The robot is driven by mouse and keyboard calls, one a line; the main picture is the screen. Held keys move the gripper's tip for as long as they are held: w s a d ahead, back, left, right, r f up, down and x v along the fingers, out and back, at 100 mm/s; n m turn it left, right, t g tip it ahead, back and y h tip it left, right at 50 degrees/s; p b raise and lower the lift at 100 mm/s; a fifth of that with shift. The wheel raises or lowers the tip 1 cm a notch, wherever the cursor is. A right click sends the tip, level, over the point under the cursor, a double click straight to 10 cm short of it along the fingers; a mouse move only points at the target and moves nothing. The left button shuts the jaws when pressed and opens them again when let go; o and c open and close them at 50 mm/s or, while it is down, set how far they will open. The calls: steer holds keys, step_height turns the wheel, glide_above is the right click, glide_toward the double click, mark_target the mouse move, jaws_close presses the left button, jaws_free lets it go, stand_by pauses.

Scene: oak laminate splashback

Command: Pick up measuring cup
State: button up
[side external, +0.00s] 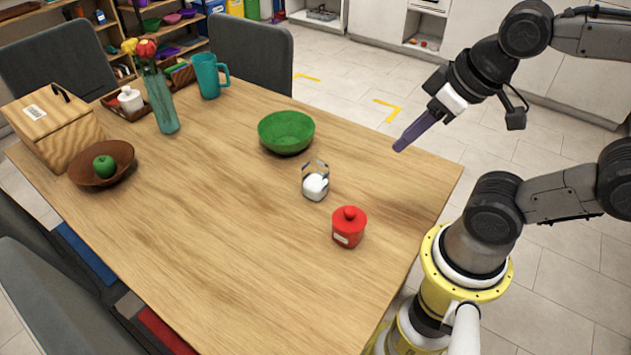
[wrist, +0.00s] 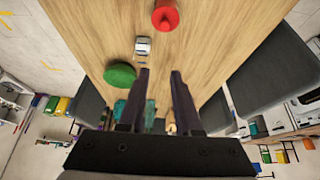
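No object is plainly marked as the measuring cup. A small clear container with white contents (side external: 315,185) stands on the table between the green bowl and the red canister; it also shows in the wrist view (wrist: 143,46). A teal mug-like cup with a handle (side external: 207,76) stands at the far edge of the table. I cannot tell which is the measuring cup. My gripper (side external: 397,149) is above the table's right edge, clear of everything. In the wrist view its two dark purple fingers (wrist: 160,73) are apart with nothing gripped.
A green bowl (side external: 286,132) and a red lidded canister (side external: 348,227) are on the wooden table (side external: 220,240). A vase of flowers (side external: 163,100), a wooden box (side external: 55,132) and a brown bowl with a green apple (side external: 104,166) are farther left. The table's front is clear.

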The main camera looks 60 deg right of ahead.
steer(key=o, duration=1)
